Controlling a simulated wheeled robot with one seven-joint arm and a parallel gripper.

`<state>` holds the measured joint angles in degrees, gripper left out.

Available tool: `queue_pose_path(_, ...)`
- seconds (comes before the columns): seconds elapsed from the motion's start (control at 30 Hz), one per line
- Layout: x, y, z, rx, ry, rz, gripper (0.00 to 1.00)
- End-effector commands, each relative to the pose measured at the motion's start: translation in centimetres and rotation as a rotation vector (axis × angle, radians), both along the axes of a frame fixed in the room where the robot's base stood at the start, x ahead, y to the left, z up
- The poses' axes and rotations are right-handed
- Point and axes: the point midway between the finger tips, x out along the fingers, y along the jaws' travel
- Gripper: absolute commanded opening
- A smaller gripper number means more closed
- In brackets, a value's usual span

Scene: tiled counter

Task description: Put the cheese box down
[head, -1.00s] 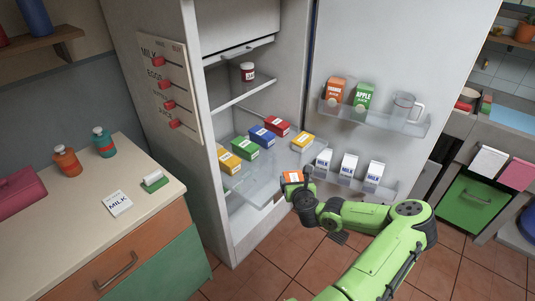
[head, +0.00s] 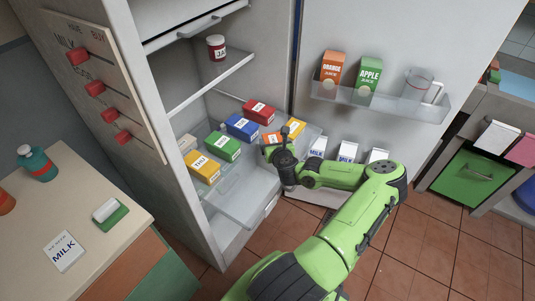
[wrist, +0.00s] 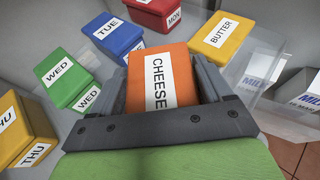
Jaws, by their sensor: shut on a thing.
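The cheese box (wrist: 181,75) is orange with a white CHEESE label and fills the middle of the wrist view. My gripper (wrist: 161,90) is shut on it, one finger on each side. In the head view my gripper (head: 279,148) is at the front of the fridge's glass shelf (head: 249,201), and a little orange of the cheese box shows behind it. The gap between the box's underside and the shelf is hidden.
A yellow THU box (head: 203,168), green WED box (head: 222,146), blue TUE box (head: 242,127) and red MON box (head: 259,111) stand in a row on the shelf. The yellow butter box (head: 293,128) is right of the gripper. Milk cartons (head: 347,152) stand in the door rack.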

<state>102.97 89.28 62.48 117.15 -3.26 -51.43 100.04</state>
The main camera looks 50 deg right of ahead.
Motion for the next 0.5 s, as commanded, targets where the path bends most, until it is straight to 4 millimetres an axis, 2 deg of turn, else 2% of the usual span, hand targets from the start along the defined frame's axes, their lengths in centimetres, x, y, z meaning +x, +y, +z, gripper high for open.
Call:
queue_pose_path(0.23, 0.1, 0.0, -4.2, 0.001, -0.005, -0.002, 0.34)
queue_pose_path(0.43, 0.0, 0.0, -4.1, -0.002, -0.001, 0.000, 0.34)
queue_pose_path(0.47, 0.0, 0.0, -4.2, -0.001, 0.002, 0.001, 0.83)
queue_pose_path(0.5, 0.0, 0.0, -4.2, -0.001, 0.002, 0.001, 0.89)
